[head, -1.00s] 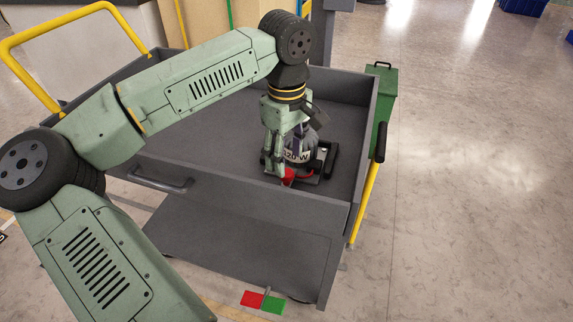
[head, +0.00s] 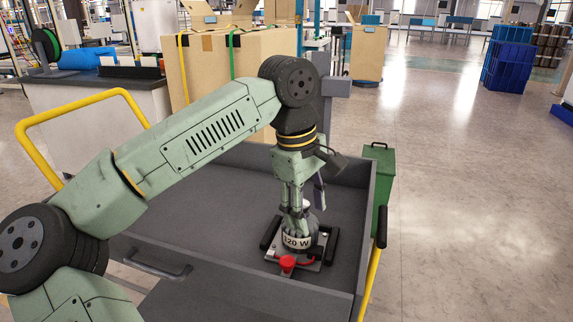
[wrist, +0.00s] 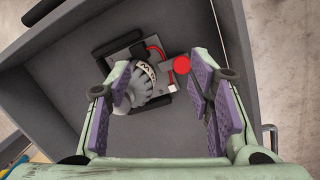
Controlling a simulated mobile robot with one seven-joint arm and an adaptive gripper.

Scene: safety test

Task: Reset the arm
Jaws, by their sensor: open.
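My gripper (head: 303,198) points down over the grey cart (head: 195,222), with its fingers apart. In the wrist view my gripper (wrist: 155,105) shows purple finger pads and nothing held between them. The device (wrist: 140,88) and the red knob (wrist: 182,64) also show in the wrist view. The fingers partly hide the device's top in the head view.
The cart's raised walls surround the device. A yellow handle (head: 38,160) rises at the cart's left, and a green bin (head: 381,170) stands at its right. Cardboard boxes (head: 215,65) stand behind. The floor (head: 460,220) to the right is clear.

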